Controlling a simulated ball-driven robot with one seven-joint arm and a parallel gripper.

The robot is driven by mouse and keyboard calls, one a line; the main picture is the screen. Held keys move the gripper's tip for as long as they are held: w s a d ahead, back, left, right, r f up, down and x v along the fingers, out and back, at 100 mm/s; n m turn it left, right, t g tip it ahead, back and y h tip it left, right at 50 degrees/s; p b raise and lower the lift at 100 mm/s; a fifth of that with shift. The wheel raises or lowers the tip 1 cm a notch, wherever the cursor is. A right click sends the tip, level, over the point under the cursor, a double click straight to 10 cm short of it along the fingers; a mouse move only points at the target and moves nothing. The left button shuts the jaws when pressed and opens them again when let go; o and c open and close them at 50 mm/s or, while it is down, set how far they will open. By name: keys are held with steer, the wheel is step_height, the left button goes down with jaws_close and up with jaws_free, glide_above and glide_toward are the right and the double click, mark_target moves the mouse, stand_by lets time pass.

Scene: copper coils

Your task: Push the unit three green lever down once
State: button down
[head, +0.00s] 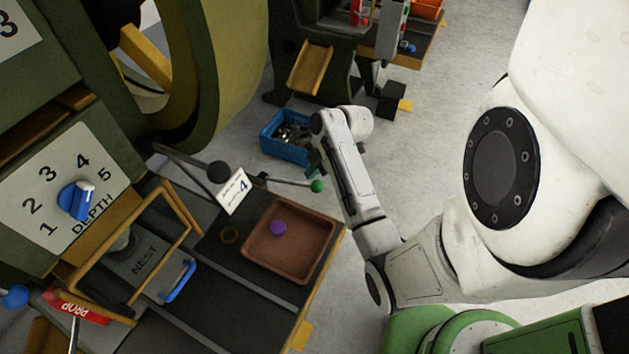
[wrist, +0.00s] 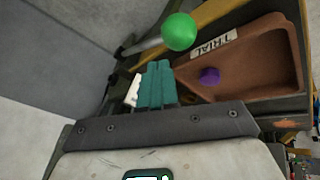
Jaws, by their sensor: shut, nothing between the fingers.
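The green lever shows in the head view as a thin metal rod with a green ball knob (head: 317,186) at its right end, roughly level above the back of the bench. In the wrist view the green ball (wrist: 180,31) is large, on a pale rod running left. My gripper (head: 313,170) is just above and behind the knob in the head view, its fingers partly hidden by my wrist. In the wrist view my gripper's teal fingers (wrist: 157,64) are together and empty, their tips close to the ball. I cannot tell whether they touch it.
A panel with a "3" (head: 10,24) is top left. A depth dial (head: 76,200) sits below. A blue crate (head: 270,146) stands behind.

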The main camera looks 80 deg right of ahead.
mark_target(320, 183)
steer(key=shift+f, duration=0.1)
steer(key=shift+s+f, duration=0.15)
steer(key=shift+f, duration=0.15)
steer(key=shift+s+a+f+b, duration=0.1)
steer(key=shift+s+f+b, duration=0.2)
steer(key=shift+f+b, duration=0.35)
steer(key=shift+s+a+f+b, duration=0.1)
steer(key=shift+s+f+b, duration=0.2)
steer(key=shift+f, duration=0.6)
steer(key=shift+s+a+f+b, duration=0.1)
steer(key=shift+s+f+b, duration=0.2)
steer(key=shift+f+b, duration=0.35)
stand_by(2.7)
stand_by(0.6)
steer(key=shift+w+d+r+p, duration=0.1)
steer(key=shift+w+r+p, duration=0.25)
steer(key=shift+r+p, duration=0.5)
steer(key=shift+w+d+r+p, duration=0.1)
steer(key=shift+w+r+p, duration=0.2)
steer(key=shift+r+p, duration=0.55)
steer(key=shift+w+d+r+p, duration=0.1)
steer(key=shift+w+r+p, duration=0.25)
steer(key=shift+r+p, duration=0.45)
steer(key=shift+r, duration=0.2)
